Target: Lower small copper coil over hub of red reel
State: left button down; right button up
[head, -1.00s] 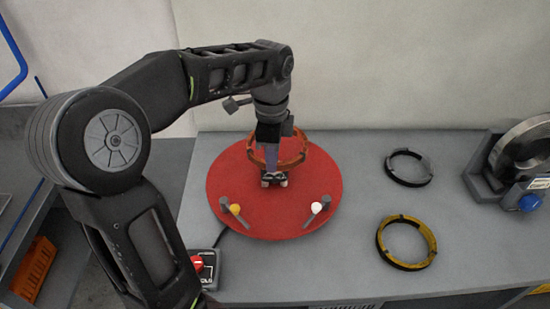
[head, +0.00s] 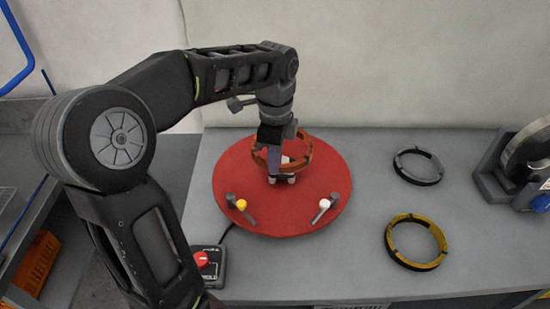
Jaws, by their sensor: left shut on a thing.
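The red reel (head: 282,221) is a flat red disc lying on the grey table. Its hub, a dark post with pale tips (head: 284,178), stands near the middle and is partly hidden by my gripper and the coil. The small copper coil (head: 309,157) is an orange-brown ring bound with dark ties. My left gripper (head: 273,165) points down and is shut on the coil's left side. The coil looks roughly level over the middle of the reel; I cannot tell whether it is around the hub or just above it. My right gripper is not in view.
A grey coil (head: 418,167) and a yellow coil (head: 416,243) lie to the right of the reel. Two small levers, yellow-tipped (head: 241,204) and white-tipped (head: 323,204), sit at the reel's front. A red-button box (head: 207,263) is front left, a metal machine (head: 520,175) far right.

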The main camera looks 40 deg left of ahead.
pick_arm(q)
jog(key=shift+f+b, duration=2.55)
jog(key=shift+f, duration=1.4)
jog(key=c, duration=1.4)
grip_release()
notch_tip(320, 180, up, 8)
jog(key=shift+f, duration=0.1)
